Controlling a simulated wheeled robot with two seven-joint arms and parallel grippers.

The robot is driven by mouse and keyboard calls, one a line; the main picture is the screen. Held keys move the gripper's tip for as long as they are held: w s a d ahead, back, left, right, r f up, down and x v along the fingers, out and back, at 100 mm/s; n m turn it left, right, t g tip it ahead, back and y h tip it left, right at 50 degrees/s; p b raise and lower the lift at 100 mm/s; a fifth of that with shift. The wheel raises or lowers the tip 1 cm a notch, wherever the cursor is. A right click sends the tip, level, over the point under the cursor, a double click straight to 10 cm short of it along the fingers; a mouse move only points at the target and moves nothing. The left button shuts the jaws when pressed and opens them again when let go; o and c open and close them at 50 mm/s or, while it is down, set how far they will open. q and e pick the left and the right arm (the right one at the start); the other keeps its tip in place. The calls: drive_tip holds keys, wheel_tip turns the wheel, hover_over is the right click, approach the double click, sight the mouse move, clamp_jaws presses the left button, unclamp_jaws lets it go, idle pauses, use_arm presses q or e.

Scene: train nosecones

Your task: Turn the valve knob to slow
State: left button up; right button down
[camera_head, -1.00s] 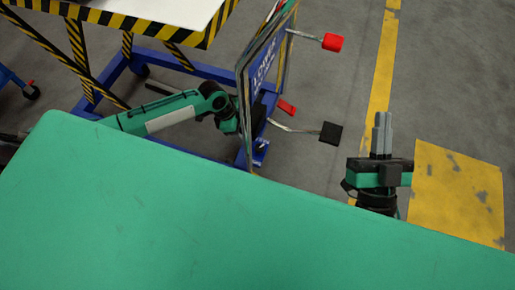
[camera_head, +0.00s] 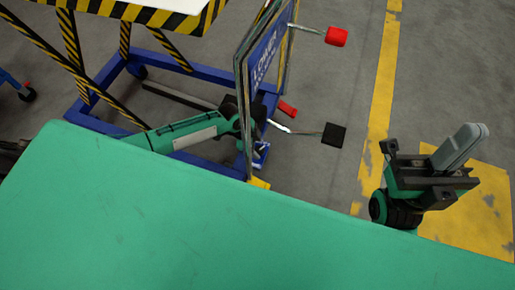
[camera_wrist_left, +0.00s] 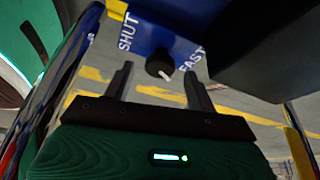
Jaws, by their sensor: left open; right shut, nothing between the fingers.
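In the left wrist view, the black round valve knob (camera_wrist_left: 160,63) sits on a blue box (camera_wrist_left: 150,33) lettered SHUT at left and FAST at right. The knob's white pointer points toward the lower right of the picture. No SLOW label is visible there. My left gripper (camera_wrist_left: 158,76) is open, its fingertips to either side of the knob's near edge; I cannot tell whether they touch it. In the head view, a sign panel hides most of that gripper. My right gripper (camera_head: 463,146) is shut and empty, well away to the right.
The sign panel (camera_head: 263,65) stands upright beside my left arm. Levers with a red pad (camera_head: 336,37) and a black pad (camera_head: 334,135) stick out from its right side. A blue-framed cart (camera_head: 110,85) with striped edges is at upper left. Open floor lies to the right.

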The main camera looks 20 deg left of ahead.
use_arm(q)
drive_tip(key=shift+x, duration=0.8)
drive_tip(key=c, duration=1)
